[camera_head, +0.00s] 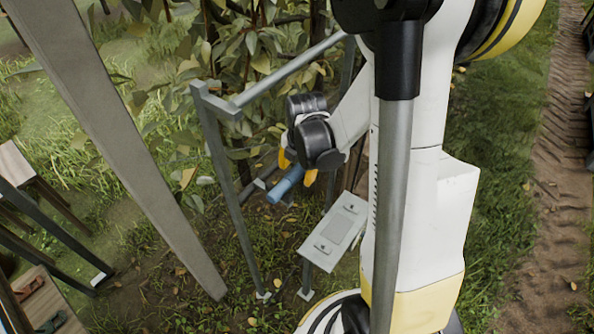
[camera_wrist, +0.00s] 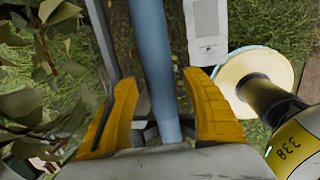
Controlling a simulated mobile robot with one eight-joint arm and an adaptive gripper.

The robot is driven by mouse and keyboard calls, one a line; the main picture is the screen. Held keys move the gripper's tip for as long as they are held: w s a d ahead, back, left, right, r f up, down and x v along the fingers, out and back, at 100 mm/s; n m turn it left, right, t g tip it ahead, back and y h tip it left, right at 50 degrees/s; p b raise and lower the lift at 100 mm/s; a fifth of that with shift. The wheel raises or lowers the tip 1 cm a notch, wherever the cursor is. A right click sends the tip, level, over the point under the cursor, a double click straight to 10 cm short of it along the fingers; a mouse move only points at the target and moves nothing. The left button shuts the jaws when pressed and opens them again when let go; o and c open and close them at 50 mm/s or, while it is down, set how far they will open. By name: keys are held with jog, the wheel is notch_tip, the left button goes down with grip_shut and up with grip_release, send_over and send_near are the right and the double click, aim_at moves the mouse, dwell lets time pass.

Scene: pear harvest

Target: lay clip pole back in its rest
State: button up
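The clip pole shows as a blue shaft (camera_head: 287,185) below my gripper in the head view. In the wrist view the blue shaft (camera_wrist: 152,55) runs between my two yellow fingers. My gripper (camera_head: 297,168) is open, with a gap between the shaft and each finger in the wrist view (camera_wrist: 160,80). A dark bracket (camera_head: 262,183), which looks like part of the rest, is beside the shaft's near end. Dark bracket parts also show by the shaft in the wrist view (camera_wrist: 141,132). The pole's far end is hidden, and I cannot tell whether the shaft touches the bracket.
A grey metal frame (camera_head: 222,170) with a top bar stands around the gripper area. A light grey panel (camera_head: 335,232) on a post is just below. Leafy branches (camera_head: 185,90) hang close behind. Wooden tables (camera_head: 20,165) stand at the left; grass and a dirt track (camera_head: 560,180) are at the right.

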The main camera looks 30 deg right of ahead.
jog(key=shift+r, duration=0.1)
jog(key=d+v, duration=0.1)
jog(key=v, duration=1.1)
jog(key=s+a+r+m+t, duration=0.2)
jog(key=a+m, duration=0.5)
jog(key=m, duration=0.4)
jog(key=s+a+r+m+t, duration=0.2)
jog(key=s+a+r+m, duration=0.2)
jog(key=m, duration=0.7)
jog(key=shift+s+a+t+y, duration=0.3)
jog(key=shift+s+a+t, duration=0.1)
jog(key=shift+s+a, duration=0.9)
jog(key=shift+w+a+r, duration=0.15)
